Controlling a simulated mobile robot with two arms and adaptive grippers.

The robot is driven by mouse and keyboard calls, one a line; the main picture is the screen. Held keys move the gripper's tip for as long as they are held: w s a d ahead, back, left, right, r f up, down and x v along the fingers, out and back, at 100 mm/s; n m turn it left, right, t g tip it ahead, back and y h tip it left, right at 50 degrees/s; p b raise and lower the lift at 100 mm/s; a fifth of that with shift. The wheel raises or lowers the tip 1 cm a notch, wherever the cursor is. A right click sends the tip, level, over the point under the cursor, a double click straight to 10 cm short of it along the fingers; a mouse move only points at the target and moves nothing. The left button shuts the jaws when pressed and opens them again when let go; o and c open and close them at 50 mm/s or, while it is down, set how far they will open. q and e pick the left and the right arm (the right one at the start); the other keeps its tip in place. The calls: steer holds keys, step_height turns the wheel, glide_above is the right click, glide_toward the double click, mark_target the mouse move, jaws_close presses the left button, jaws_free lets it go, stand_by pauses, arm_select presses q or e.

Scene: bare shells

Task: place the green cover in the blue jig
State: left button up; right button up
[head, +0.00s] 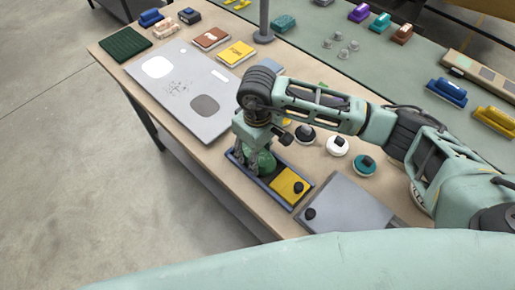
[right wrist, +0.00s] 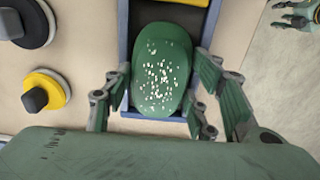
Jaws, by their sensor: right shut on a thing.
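The green cover (right wrist: 160,75) is an oval, domed piece with pale speckles, seen from above in the right wrist view. In the head view the cover (head: 263,162) is partly hidden by my right gripper (head: 254,160). The fingers of the right gripper (right wrist: 158,98) are on both sides of the cover, shut on it. The blue jig (head: 263,187) is a long tray with a blue rim. The cover is over its left end; I cannot tell whether it touches the floor. My left gripper (right wrist: 292,14) shows at the right wrist view's top right corner, fingers apart, empty.
White (head: 337,146) and teal (head: 365,164) round knobbed pieces stand to the right. A grey plate (head: 345,208) lies in front. A large grey panel (head: 185,85) lies behind left.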

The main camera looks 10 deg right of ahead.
steer(key=shift+f+b, duration=0.15)
steer(key=shift+b, duration=0.2)
steer(key=o, duration=1.5)
arm_select(q)
steer(key=shift+a+f, duration=0.2)
steer(key=shift+f, duration=0.05)
arm_select(e)
steer(key=shift+o, duration=0.3)
